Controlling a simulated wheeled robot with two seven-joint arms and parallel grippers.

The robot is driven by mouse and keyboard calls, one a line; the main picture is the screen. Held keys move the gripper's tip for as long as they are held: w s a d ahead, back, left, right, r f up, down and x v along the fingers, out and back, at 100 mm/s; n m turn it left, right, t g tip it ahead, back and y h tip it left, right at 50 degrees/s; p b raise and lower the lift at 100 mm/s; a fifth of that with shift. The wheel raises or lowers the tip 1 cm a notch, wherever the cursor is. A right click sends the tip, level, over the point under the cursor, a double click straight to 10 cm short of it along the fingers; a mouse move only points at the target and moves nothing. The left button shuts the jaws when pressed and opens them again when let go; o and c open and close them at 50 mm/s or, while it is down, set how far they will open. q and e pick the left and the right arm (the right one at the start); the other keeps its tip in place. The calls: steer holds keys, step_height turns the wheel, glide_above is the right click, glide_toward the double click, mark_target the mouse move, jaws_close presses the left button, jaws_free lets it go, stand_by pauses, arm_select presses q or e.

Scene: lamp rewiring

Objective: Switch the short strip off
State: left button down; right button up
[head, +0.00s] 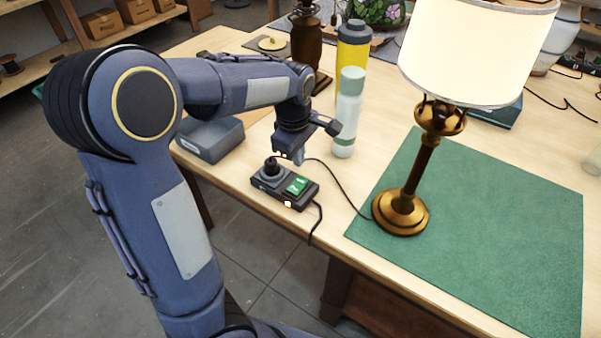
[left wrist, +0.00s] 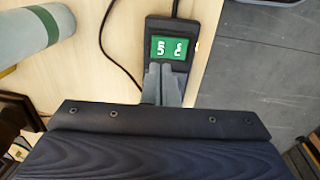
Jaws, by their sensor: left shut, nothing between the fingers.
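The short strip (head: 302,197) is a small dark block near the table's front left edge. It has a green panel with white marks, a dark round plug (head: 271,168) on its left end, and a small glowing yellow spot on its near side. My left gripper (head: 299,158) is shut and empty, pointing down just above the strip's far side. In the left wrist view the strip (left wrist: 189,72) shows at the top, and the shut fingers (left wrist: 165,80) overlap its lower part. I cannot tell whether they touch it. My right gripper is not in view.
A lit lamp (head: 422,165) stands on a green mat (head: 500,240). A pale green-and-white bottle (head: 347,120) and a yellow bottle (head: 352,55) stand behind the gripper. Black cords run beside the strip.

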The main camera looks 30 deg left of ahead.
mark_target(302, 181)
arm_select(q)
steer(key=f, duration=0.7)
steer(key=shift+w, duration=0.4)
